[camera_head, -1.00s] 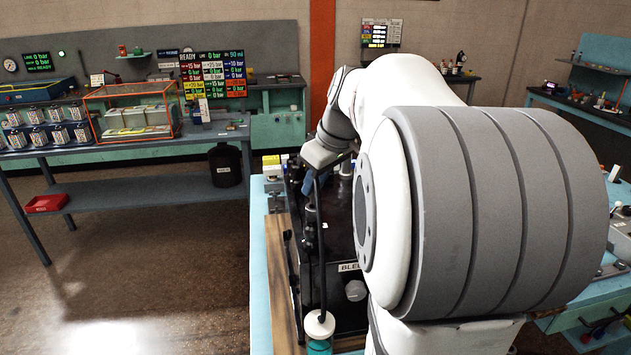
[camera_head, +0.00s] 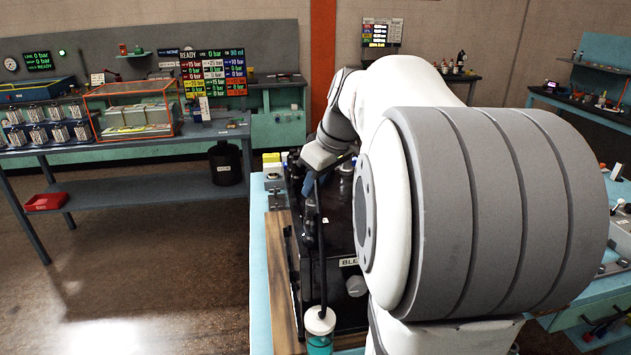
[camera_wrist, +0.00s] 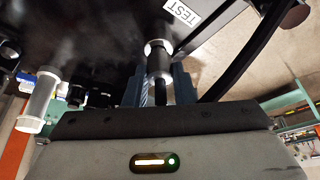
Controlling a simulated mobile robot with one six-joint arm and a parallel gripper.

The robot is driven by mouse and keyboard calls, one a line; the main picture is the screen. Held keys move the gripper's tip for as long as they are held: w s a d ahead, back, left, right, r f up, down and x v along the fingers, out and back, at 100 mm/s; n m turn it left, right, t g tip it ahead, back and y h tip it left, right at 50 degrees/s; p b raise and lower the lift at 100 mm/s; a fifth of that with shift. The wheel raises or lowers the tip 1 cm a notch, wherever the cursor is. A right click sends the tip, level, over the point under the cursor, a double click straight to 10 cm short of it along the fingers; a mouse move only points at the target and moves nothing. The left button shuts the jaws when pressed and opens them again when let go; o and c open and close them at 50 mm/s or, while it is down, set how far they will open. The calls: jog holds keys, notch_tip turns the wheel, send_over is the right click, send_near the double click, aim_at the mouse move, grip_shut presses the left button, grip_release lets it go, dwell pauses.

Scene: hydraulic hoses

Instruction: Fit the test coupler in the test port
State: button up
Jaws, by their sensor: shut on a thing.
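My gripper (camera_wrist: 162,84) is shut on the test coupler (camera_wrist: 159,66), a dark grey cylinder between its two blue-grey fingers in the wrist view. A pale metal ring (camera_wrist: 156,46) shows at the coupler's far end, close to the dark underside of the unit. A white TEST label (camera_wrist: 182,12) is just beyond it. I cannot tell whether the coupler is seated in the port or only near it. In the head view my arm hides most of the work; a blue finger (camera_head: 310,187) shows beside the dark hose.
A black hose (camera_head: 321,245) runs down to a white-capped bottle (camera_head: 320,322) at the bench's front. A pale cylinder (camera_wrist: 38,100) and dark fittings (camera_wrist: 88,97) stand left of the gripper in the wrist view. A dark hose (camera_wrist: 240,55) curves close on the right.

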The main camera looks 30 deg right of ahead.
jog(key=shift+f+b, duration=0.35)
jog(key=shift+f, duration=0.15)
jog(key=o, duration=1.1)
jog(key=shift+c, duration=0.2)
jog(key=shift+r, duration=0.1)
jog(key=v, duration=0.7)
jog(key=shift+s+r+b, duration=0.15)
jog(key=shift+r+b, duration=0.2)
jog(key=shift+f, duration=0.1)
